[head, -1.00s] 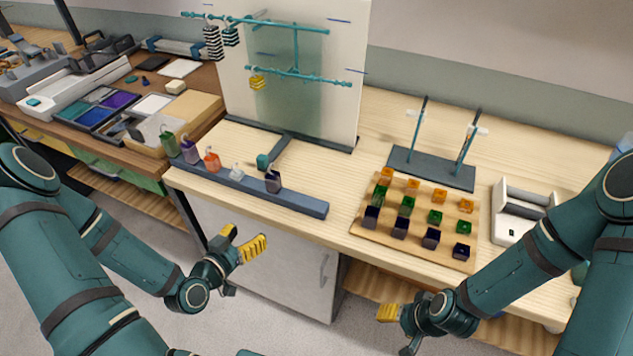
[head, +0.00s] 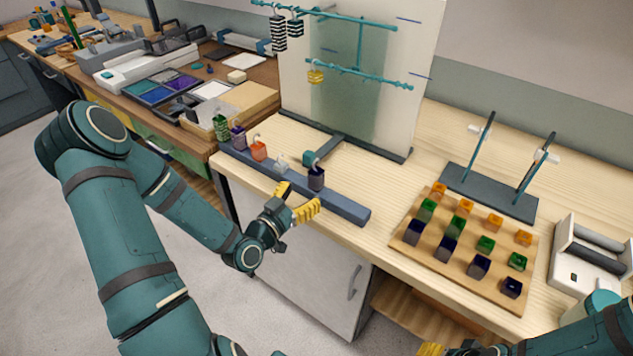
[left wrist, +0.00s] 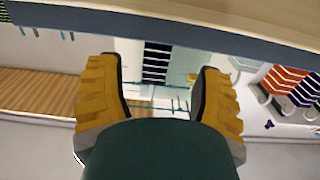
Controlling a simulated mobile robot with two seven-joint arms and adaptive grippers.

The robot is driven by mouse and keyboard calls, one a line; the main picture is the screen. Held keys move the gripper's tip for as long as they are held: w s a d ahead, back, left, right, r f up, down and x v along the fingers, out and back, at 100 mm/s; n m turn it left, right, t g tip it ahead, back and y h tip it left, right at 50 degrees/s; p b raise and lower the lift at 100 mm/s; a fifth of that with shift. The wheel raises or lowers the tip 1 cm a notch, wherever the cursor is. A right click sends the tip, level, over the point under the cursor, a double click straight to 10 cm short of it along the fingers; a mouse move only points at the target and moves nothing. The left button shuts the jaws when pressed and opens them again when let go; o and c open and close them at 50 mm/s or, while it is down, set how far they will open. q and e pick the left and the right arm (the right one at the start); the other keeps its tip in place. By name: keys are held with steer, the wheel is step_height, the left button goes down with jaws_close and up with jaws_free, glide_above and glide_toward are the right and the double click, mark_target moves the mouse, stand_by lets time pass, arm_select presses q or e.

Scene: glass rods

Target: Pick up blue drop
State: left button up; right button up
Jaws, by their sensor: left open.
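The blue drop (head: 316,179), a dark blue block with a hook on top, stands on the dark blue-grey rail (head: 345,207) near the bench's front edge. It is the rightmost of the drops there. My left gripper (head: 296,201) is open and empty, just in front of the rail and slightly left of and below the blue drop in the head view, apart from it. In the left wrist view both yellow fingers of the left gripper (left wrist: 161,95) are spread, with nothing held; I cannot make out the blue drop there. My right gripper (head: 431,349) is mostly cut off at the bottom edge.
Clear (head: 281,163), orange (head: 258,151), purple (head: 238,138) and green (head: 221,128) drops stand left along the rail. A teal knob (head: 309,158) is close behind the blue drop. A panel (head: 425,60) with hanging bars stands behind. A wooden tray (head: 405,262) holds several coloured cubes.

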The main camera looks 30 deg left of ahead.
mark_target(313, 186)
arm_select(q)
steer(key=shift+w+d+r+b, duration=0.1)
steer(key=shift+w+d+b, duration=0.1)
steer(key=shift+w, duration=1.2)
steer(key=shift+w+d+r+b, duration=0.1)
steer(key=shift+w+d, duration=0.1)
steer(key=shift+w, duration=1.2)
jaws_close()
